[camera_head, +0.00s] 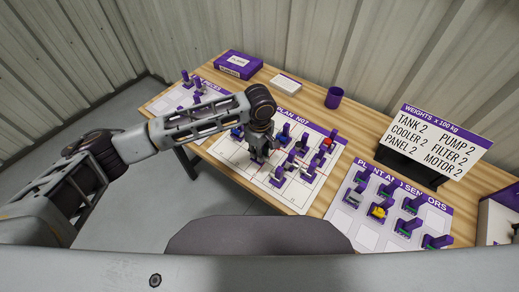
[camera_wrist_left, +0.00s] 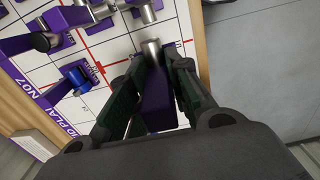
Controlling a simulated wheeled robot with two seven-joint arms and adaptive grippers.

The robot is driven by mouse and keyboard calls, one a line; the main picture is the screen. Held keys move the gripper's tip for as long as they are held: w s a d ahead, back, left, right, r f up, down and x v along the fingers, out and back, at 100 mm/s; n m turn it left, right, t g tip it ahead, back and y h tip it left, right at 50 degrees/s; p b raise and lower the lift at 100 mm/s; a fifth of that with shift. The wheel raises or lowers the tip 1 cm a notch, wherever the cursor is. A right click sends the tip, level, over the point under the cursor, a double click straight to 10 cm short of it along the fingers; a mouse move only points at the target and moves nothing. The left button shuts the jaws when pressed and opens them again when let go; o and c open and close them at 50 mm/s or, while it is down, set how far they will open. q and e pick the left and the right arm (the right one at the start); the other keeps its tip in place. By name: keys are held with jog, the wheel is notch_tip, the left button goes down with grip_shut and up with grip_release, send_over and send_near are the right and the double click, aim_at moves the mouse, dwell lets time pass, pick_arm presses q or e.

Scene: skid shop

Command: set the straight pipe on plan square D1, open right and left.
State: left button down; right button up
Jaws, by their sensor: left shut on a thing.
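My left gripper (camera_head: 257,156) is over the near left part of the plan mat (camera_head: 232,156). In the left wrist view its fingers (camera_wrist_left: 155,75) are shut on the straight pipe (camera_wrist_left: 157,102), a purple block with a silver tube end (camera_wrist_left: 152,52) showing past the fingers. Part of the piece is hidden between the fingers. I cannot tell whether it touches the mat, and the D1 label is not readable. My right gripper is not in view.
Purple and silver pipe pieces (camera_head: 305,173), a blue-marked piece (camera_wrist_left: 77,79) and a red-marked piece (camera_head: 327,144) stand on the plan. A pieces mat (camera_head: 172,100) lies left, a plant and sensors mat (camera_head: 370,240) right. A purple cup (camera_head: 334,97) and weights sign (camera_head: 436,140) stand behind.

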pick_arm(q)
jog(key=shift+f, duration=1.4)
jog(key=shift+f, duration=0.1)
jog(key=shift+f, duration=0.3)
jog(key=shift+f+p, duration=0.35)
jog(key=shift+f, duration=1.1)
jog(key=shift+p, duration=0.75)
jog(key=shift+f, duration=0.7)
dwell(1.0)
jog(key=c, duration=1.3)
grip_release()
